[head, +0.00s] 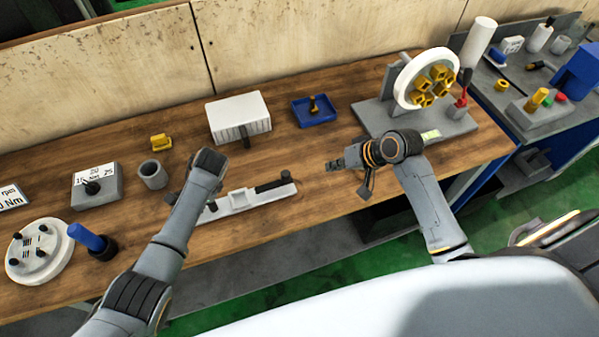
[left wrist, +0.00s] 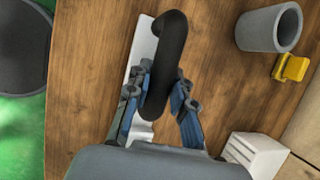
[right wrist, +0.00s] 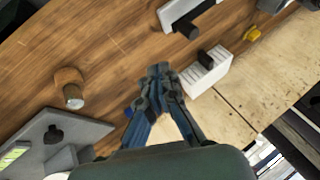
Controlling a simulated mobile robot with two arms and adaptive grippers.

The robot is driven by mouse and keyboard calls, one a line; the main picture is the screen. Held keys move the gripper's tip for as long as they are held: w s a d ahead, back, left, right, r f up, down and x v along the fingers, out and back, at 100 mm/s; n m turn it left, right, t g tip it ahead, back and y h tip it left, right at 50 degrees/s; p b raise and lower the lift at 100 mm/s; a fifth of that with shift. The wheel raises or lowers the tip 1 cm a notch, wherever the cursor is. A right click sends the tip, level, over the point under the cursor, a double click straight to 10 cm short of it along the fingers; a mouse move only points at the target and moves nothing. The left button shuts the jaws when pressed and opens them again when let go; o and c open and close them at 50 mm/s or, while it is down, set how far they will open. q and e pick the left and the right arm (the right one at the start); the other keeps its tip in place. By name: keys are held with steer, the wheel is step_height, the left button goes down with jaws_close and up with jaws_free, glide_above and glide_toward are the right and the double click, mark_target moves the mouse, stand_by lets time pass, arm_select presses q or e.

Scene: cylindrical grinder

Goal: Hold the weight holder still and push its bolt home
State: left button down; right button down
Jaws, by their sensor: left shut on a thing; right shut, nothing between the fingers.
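The weight holder appears to be the long white fixture (head: 238,202) lying on the wooden bench. A dark rod, apparently its bolt (head: 272,185), lies along its right end; it shows near the top of the right wrist view (right wrist: 188,29). My left gripper (left wrist: 160,88) is shut on a thick black handle (left wrist: 170,40) over the white fixture. In the head view my left arm hides this grip. My right gripper (head: 333,165) is shut and empty, above the bench and to the right of the bolt. It also shows in the right wrist view (right wrist: 158,72).
A white slotted box (head: 238,112) and a blue tray (head: 314,110) stand behind. A grey cup (head: 152,174) and a yellow block (head: 161,142) are to the left. A grey stand (head: 372,117) with a white disc is at right.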

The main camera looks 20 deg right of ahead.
steer(key=x, duration=0.9)
steer(key=a, duration=0.2)
steer(key=w+a, duration=0.1)
steer(key=shift+w+a+f, duration=0.1)
steer(key=shift+f, duration=0.3)
steer(key=shift+w+a, duration=0.1)
steer(key=shift+a, duration=0.45)
